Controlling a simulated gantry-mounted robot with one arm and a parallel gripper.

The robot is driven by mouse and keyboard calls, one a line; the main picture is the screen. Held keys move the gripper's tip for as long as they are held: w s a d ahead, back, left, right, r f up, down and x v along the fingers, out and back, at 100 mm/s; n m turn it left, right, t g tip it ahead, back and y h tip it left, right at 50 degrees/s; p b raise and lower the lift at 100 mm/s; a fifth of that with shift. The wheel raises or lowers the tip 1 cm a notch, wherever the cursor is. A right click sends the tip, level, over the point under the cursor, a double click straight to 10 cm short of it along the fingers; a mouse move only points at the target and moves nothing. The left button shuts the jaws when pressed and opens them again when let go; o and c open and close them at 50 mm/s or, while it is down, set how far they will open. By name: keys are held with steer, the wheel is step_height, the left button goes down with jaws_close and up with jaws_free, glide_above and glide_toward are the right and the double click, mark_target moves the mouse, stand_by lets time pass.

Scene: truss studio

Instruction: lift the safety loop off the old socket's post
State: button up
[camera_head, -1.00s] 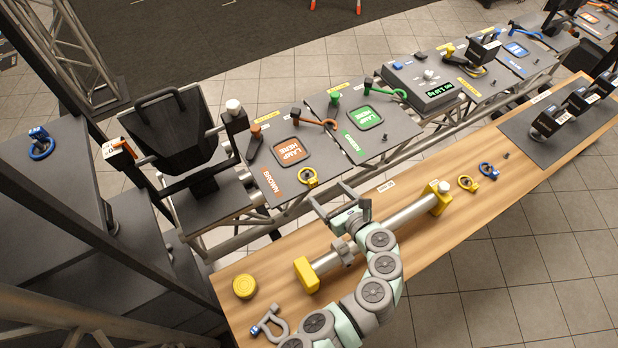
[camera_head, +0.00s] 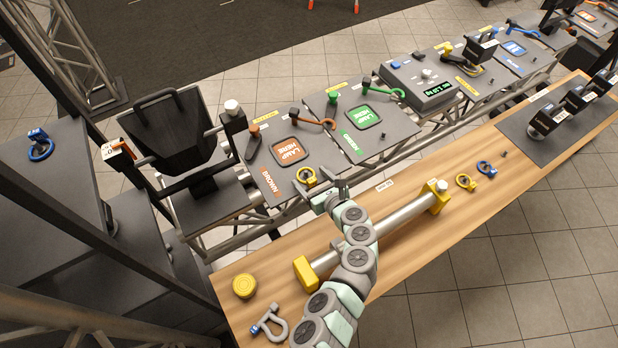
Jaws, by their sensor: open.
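A yellow loop (camera_head: 306,177) sits at the front right corner of the brown panel (camera_head: 273,184), around or against a small dark post; I cannot tell if it is threaded on it. The brown panel has a square marked "LAMP HERE" (camera_head: 288,151) with no lamp on it. My gripper (camera_head: 328,190) is open and empty, just to the right of and in front of this loop, apart from it as far as I can tell.
The green panel (camera_head: 383,148) with a bare small post (camera_head: 384,135) adjoins on the right.

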steer(key=shift+w, duration=0.15)
steer(key=shift+f, duration=0.1)
steer(key=shift+c, duration=0.5)
steer(key=c, duration=1.4)
